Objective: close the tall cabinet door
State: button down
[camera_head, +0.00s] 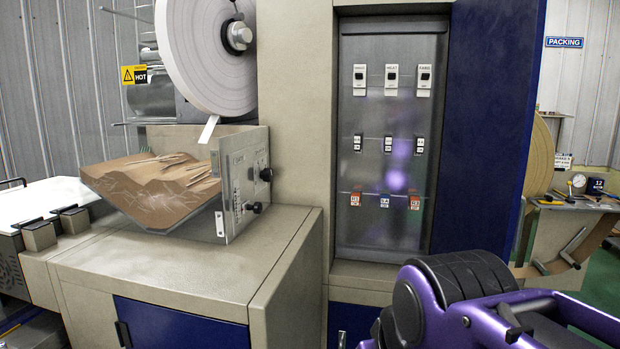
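The tall cabinet (293,110) is beige and stands in the middle of the view. Its blue door (478,135) stands open at the right side of the opening. The recess shows a grey metal panel (375,215) with rows of labelled switches. My purple and black arm (455,295) is at the lower right, in front of the cabinet and the lower part of the door. It hides part of both. I cannot make out any gripper fingers in this view, nor a handle on the tall door.
A beige lower cabinet (190,270) with a blue front juts out at the left. A bench (575,205) with small instruments stands behind the door at right.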

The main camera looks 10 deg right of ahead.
aim_at(496, 48)
jog(key=l+u, duration=0.1)
jog(key=l, duration=0.3)
jog(key=k+l+u, duration=0.1)
jog(key=l, duration=0.25)
jog(key=l+u, duration=0.2)
jog(key=l, duration=0.65)
jog(key=i+l+u, duration=0.15)
jog(key=l, duration=0.25)
jog(key=i+l+u, duration=0.1)
jog(key=l, duration=0.3)
jog(key=k+l+u, duration=0.2)
jog(key=i+l, duration=0.05)
jog(key=l, duration=0.1)
